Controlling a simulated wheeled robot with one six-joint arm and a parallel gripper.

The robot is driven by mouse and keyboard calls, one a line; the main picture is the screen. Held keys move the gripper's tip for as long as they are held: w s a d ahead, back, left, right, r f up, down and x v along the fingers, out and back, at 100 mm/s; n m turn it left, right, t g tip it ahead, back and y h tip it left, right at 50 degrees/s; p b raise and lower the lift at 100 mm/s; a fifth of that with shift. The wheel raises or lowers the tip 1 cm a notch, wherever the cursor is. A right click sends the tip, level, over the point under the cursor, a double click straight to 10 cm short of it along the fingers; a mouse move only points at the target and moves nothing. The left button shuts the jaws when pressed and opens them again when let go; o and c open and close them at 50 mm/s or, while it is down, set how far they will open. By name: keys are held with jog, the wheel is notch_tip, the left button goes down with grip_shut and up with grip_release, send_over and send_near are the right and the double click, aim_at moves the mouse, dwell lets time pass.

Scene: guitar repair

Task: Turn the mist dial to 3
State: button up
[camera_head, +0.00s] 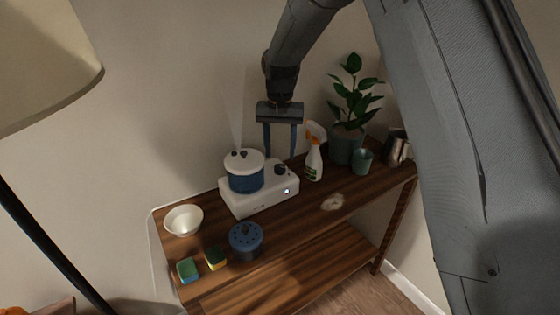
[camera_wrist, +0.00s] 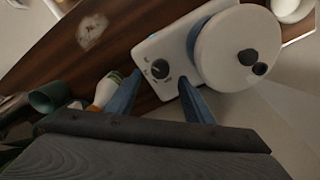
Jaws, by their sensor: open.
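The white humidifier base (camera_head: 240,206) stands on the wooden table, with a blue tank under a white lid (camera_head: 243,162) on its left part. A faint plume of mist rises from the lid. The dark mist dial (camera_head: 280,170) is on top of the base at its right; it also shows in the wrist view (camera_wrist: 160,69) with small marks around it, too small to read. My gripper (camera_head: 281,154) is open and points down above the dial. In the wrist view its two blue fingers (camera_wrist: 158,92) are spread on either side of the dial, apart from it. Nothing is between them.
A spray bottle (camera_head: 314,160) stands close right of the base, near my gripper. A potted plant (camera_head: 346,146), a green cup (camera_head: 362,161) and a metal jug (camera_head: 394,147) are farther right. A white bowl (camera_head: 184,220), a blue pot (camera_head: 246,240) and sponges (camera_head: 188,270) are left and front.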

jog(key=shift+r, duration=1.4)
jog(key=shift+s+d, duration=0.2)
jog(key=shift+d, duration=0.05)
jog(key=s+d+f, duration=0.1)
jog(key=s+d, duration=0.5)
jog(key=s, duration=0.3)
jog(key=s+d+n, duration=0.1)
jog(key=s+d, duration=0.4)
jog(key=s, duration=0.5)
jog(key=s+d+f, duration=0.1)
jog(key=s+d, duration=0.5)
jog(key=s, duration=0.4)
jog(key=shift+d+f+t, duration=0.3)
jog(key=shift+f+t, duration=0.05)
jog(key=shift+t, duration=0.05)
